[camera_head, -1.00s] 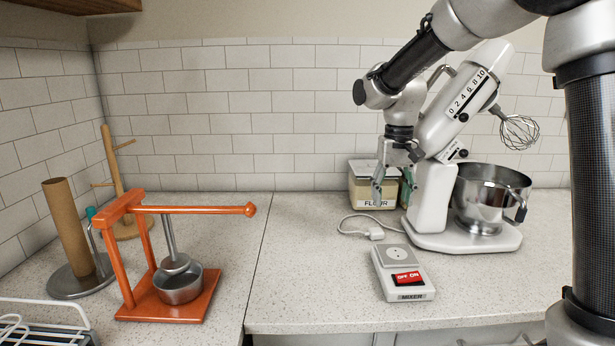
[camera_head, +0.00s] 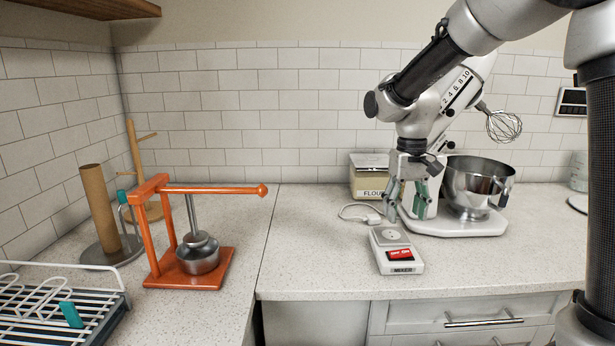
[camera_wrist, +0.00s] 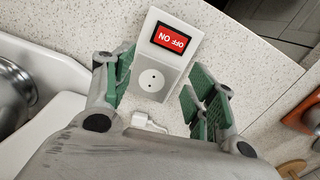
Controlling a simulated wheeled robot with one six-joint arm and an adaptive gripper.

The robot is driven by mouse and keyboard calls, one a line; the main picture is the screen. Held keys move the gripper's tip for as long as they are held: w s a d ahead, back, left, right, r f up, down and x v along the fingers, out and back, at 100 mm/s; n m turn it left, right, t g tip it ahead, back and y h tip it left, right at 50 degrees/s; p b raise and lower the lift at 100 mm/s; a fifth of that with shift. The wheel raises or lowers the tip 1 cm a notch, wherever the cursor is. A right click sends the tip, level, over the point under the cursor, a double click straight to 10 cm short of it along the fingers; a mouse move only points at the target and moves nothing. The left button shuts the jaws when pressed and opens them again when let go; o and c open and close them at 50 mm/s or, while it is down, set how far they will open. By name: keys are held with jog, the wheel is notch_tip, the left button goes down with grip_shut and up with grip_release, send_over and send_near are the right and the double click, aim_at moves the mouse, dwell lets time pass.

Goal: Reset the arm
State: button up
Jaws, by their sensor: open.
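My gripper (camera_head: 408,200) points down over the counter, in front of the stand mixer and behind the mixer switch box. Its green-padded fingers are apart with nothing between them. In the wrist view my gripper (camera_wrist: 155,92) also shows open. The white switch box (camera_head: 396,262) has a red rocker and a socket; it shows beyond the fingers in the wrist view (camera_wrist: 170,55). A white plug (camera_head: 374,219) lies on the counter behind the box, out of the socket. In the wrist view the plug (camera_wrist: 146,122) appears between and below the fingers.
The white mixer (camera_head: 455,226) has its head tilted up, beside a steel bowl (camera_head: 470,190). A flour container (camera_head: 367,177) stands behind my gripper. An orange lever press (camera_head: 190,285), a paper-roll holder (camera_head: 98,215) and a dish rack (camera_head: 60,300) stand left. The front middle counter is clear.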

jog(key=s+d+r+t, duration=0.1)
jog(key=s+d+r, duration=0.1)
jog(key=s+d, duration=0.2)
jog(key=s+d+r+m+t, duration=0.1)
jog(key=s+d, duration=0.4)
jog(key=s, duration=0.6)
jog(key=s+d+r+t, duration=0.2)
jog(key=s+d+r, duration=0.1)
jog(key=s, duration=0.5)
jog(key=shift+d+r+t, duration=0.3)
jog(key=shift+d+t, duration=0.1)
jog(key=shift+d, duration=0.45)
